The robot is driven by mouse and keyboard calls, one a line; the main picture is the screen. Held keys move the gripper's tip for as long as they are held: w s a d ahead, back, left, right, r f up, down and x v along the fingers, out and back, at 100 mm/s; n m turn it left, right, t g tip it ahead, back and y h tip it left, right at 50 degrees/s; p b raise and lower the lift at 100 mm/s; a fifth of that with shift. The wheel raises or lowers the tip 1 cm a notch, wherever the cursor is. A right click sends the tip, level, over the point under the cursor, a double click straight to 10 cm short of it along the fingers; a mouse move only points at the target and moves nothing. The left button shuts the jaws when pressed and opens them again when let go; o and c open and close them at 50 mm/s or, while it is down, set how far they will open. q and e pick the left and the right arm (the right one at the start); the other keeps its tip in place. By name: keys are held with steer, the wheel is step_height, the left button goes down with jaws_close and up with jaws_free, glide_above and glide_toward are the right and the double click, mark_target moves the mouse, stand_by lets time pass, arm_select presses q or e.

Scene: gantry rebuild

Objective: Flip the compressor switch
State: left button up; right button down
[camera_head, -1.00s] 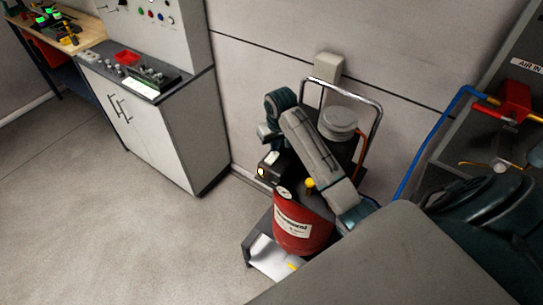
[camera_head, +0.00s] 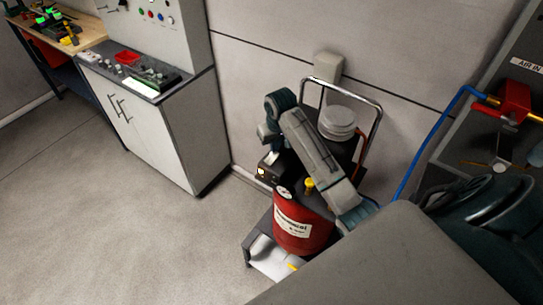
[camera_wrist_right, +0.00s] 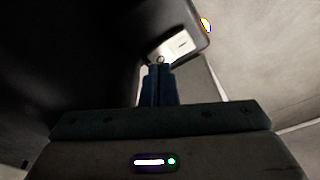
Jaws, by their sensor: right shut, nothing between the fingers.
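The compressor has a red tank (camera_head: 300,232) on a low cart. Its black switch box (camera_head: 268,170) with a small lit yellow lamp sits behind the tank. My right arm reaches over the compressor and bends down, with my right gripper (camera_head: 271,152) at the top of the box. In the right wrist view, my right gripper (camera_wrist_right: 159,68) is shut and empty. Its tips are at the edge of a pale plate (camera_wrist_right: 183,44) on the dark box, and I cannot tell whether they touch it. The switch's position is unclear. My left gripper is not in view.
A chrome handle (camera_head: 377,108) and a pale round cylinder (camera_head: 337,122) stand behind the arm. A blue hose (camera_head: 423,150) runs to the rack on the right. A white cabinet (camera_head: 180,140) stands to the left. The floor between is clear.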

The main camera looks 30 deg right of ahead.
mark_target(275, 154)
steer(key=shift+r+p, duration=0.35)
steer(key=shift+r, duration=3.05)
